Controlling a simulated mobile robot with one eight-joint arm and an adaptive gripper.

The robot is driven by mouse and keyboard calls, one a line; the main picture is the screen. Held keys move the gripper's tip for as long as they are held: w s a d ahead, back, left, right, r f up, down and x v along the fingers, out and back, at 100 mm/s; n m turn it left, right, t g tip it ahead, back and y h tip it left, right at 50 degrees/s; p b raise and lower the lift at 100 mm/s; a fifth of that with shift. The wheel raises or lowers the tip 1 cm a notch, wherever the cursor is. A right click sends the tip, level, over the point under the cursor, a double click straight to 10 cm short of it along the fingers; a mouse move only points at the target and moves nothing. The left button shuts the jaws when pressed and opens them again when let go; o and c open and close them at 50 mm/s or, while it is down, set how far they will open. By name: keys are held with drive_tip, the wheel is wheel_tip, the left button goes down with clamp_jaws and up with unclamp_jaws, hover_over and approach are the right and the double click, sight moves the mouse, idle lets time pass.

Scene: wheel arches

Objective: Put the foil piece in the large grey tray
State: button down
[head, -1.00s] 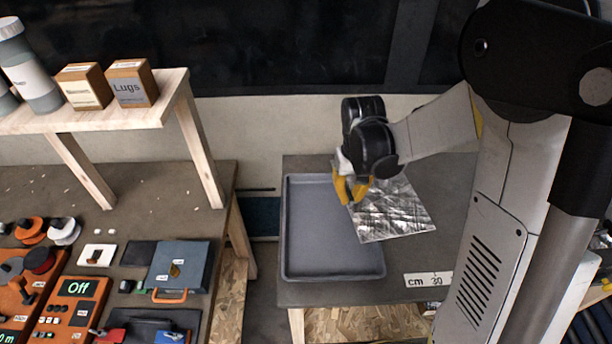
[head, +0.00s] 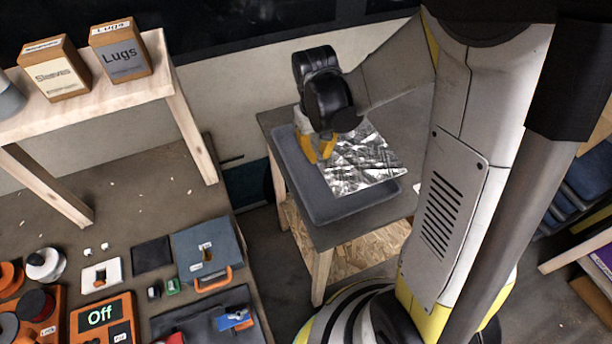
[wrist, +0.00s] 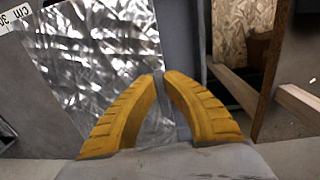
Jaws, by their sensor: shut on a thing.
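The foil piece (head: 365,165) is a flat, crinkled silver sheet. In the head view my gripper (head: 318,152) has its yellow fingers shut on the sheet's left edge. The large grey tray (head: 350,208) lies on the small table, and the foil covers much of its middle and right side. I cannot tell whether the foil touches the tray. In the wrist view the foil (wrist: 95,60) spreads left of and beyond the yellow fingertips (wrist: 162,78), with a grey strip of tray beside it.
A ruler-like label lies on the table (head: 400,110), showing at the top left of the wrist view. A gap separates bench and table.

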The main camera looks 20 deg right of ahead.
drive_tip(key=b, duration=0.1)
hover_over(304, 180)
wheel_tip(304, 180, down, 3)
drive_tip(key=shift+a+r, duration=0.1)
drive_tip(key=shift+r, duration=0.05)
wheel_tip(304, 180, down, 4)
drive_tip(key=shift+r+b, duration=0.1)
drive_tip(key=shift+b, duration=1)
drive_tip(key=shift+r, duration=0.1)
drive_tip(key=c, duration=1.9)
unclamp_jaws()
drive_tip(key=shift+f, duration=0.2)
drive_tip(key=shift+r, duration=0.1)
